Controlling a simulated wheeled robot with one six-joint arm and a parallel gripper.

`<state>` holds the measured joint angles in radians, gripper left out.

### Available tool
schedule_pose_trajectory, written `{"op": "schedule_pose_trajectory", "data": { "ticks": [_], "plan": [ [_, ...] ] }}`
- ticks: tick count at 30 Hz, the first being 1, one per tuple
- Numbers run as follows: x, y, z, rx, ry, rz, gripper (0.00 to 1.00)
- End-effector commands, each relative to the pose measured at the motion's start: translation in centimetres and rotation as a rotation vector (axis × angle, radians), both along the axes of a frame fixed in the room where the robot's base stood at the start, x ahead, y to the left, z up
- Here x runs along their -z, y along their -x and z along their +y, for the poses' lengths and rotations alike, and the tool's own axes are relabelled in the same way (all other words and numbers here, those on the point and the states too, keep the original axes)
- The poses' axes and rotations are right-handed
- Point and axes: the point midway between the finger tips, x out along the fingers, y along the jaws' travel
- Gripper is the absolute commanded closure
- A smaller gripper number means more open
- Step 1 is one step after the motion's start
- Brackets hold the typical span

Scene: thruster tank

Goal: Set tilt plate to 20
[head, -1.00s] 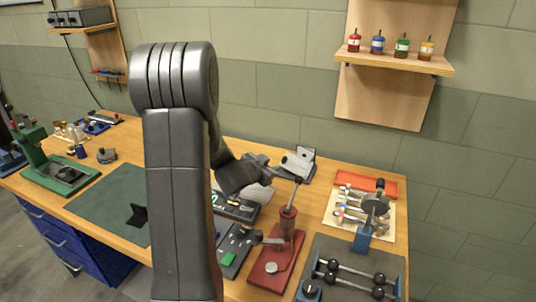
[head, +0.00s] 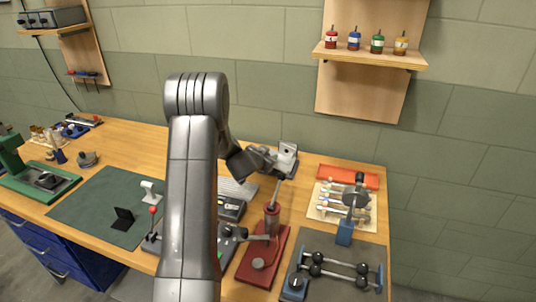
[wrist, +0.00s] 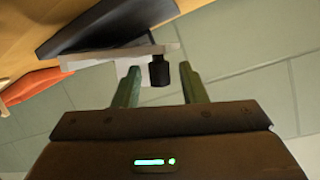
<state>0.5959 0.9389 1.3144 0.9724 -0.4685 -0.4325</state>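The tilt plate, a pale grey plate (head: 287,154) on a dark base, stands at the back of the bench near the wall in the head view. In the wrist view its pale plate (wrist: 88,63) and dark base (wrist: 105,25) show at the top, with a black knob (wrist: 159,72) at the plate's edge. My gripper (wrist: 160,80) is open, its two green fingers apart with the knob showing between their tips. Contact cannot be told. In the head view my gripper (head: 273,160) is just left of the tilt plate and partly covers it. No scale reading is legible.
A red lever stand (head: 262,262) is in front of the gripper. A board of tools (head: 322,212) and an orange tray (head: 350,177) are to the right. A dark rack with black balls (head: 335,265) is at front right. A green mat (head: 85,205) lies left.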

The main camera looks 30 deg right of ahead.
Motion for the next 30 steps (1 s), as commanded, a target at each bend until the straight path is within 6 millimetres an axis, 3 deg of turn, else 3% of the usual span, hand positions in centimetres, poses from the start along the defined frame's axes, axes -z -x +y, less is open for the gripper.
{"op": "schedule_pose_trajectory", "data": {
  "ticks": [7, 13, 14, 29, 30],
  "plan": [
    [0.03, -0.03, -0.04, 0.0, 0.0, 0.0, 0.62],
    [0.01, -0.04, -0.02, 0.0, 0.0, 0.0, 0.99],
    [0.01, -0.04, -0.02, 0.0, 0.0, 0.0, 1.0],
    [-0.38, 0.16, -0.2, 0.001, -0.022, -0.03, 1.0],
    [-0.38, 0.16, -0.2, 0.001, -0.022, -0.03, 0.8]
  ]
}}
